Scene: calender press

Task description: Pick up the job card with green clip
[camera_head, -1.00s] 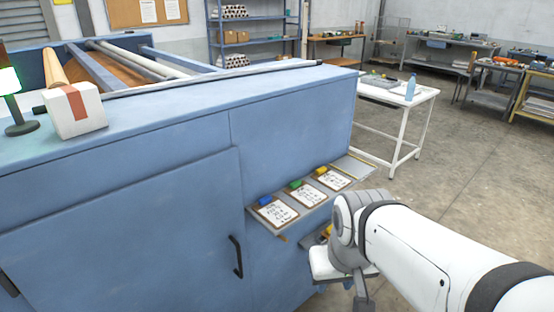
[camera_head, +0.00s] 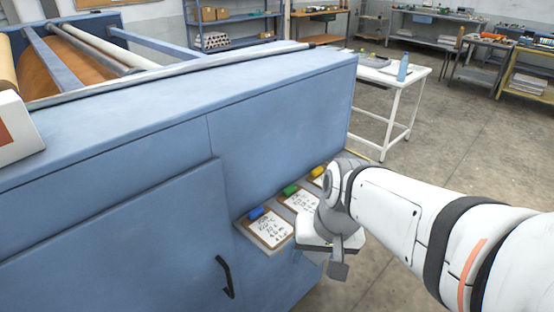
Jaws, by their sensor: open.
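The job card with the green clip (camera_head: 297,200) lies on a narrow shelf on the side of the blue press, between two other cards. Its clip (camera_head: 290,189) is at its upper left end. The job card with the blue clip (camera_head: 268,229) lies to its left. The card with the yellow clip (camera_head: 318,172) lies to its right and is mostly hidden behind my arm. My gripper (camera_head: 338,268) is just right of and in front of the green-clip card, apparently apart from it. It is open, and its fingers show only partly.
The blue press (camera_head: 150,150) fills the left, with a black door handle (camera_head: 225,277) left of the cards. A white table (camera_head: 415,78) with a blue bottle (camera_head: 403,67) stands behind my arm. Open floor (camera_head: 460,150) lies to the right.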

